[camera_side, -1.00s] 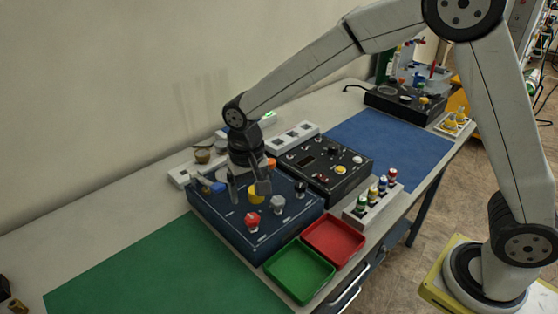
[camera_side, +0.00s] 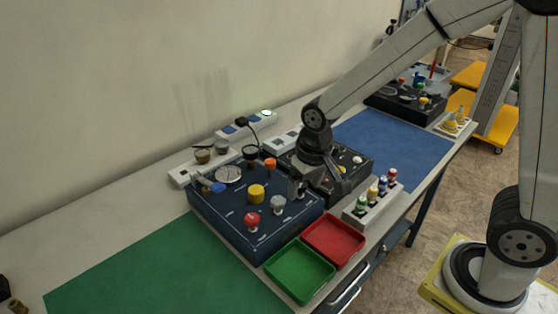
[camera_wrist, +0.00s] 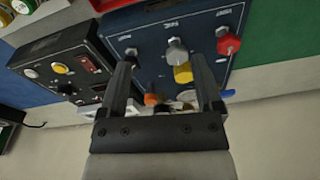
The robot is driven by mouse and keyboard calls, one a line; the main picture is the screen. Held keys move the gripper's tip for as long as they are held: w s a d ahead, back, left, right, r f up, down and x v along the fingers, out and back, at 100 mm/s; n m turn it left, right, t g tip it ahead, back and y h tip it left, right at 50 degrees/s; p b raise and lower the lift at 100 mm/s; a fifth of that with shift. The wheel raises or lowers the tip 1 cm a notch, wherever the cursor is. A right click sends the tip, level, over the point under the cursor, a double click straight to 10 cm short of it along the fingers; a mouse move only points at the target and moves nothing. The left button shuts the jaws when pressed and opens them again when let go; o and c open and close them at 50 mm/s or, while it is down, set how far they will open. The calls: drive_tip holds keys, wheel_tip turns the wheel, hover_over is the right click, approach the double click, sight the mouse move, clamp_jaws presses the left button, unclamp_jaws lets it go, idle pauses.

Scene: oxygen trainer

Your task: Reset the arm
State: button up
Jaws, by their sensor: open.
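My gripper (camera_side: 322,192) is open and empty. In the side view it hangs above the border between the blue panel box (camera_side: 262,237) and the black panel box (camera_side: 362,172). In the wrist view its two dark fingers (camera_wrist: 164,82) stand apart over the blue box, with the grey knob (camera_wrist: 177,52) and yellow knob (camera_wrist: 183,74) showing between them. A red knob (camera_wrist: 228,44) is beside the right finger. In the side view the red knob (camera_side: 252,220), yellow knob (camera_side: 256,193) and grey knob (camera_side: 278,204) stand on the blue box. My gripper hides part of the black box.
A green tray (camera_side: 300,290) and a red tray (camera_side: 335,258) sit at the front edge. A white rack (camera_side: 352,216) holds several small bottles. Power strips (camera_side: 180,177) lie along the wall. The green mat (camera_side: 150,280) and blue mat (camera_side: 400,150) are clear.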

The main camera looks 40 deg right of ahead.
drive_tip(key=s+d+f+n+t, duration=0.1)
drive_tip(key=s+d, duration=0.4)
drive_tip(key=s, duration=0.3)
drive_tip(key=shift+d+f, duration=0.15)
drive_tip(key=shift+d, duration=0.1)
drive_tip(key=shift+w, duration=0.1)
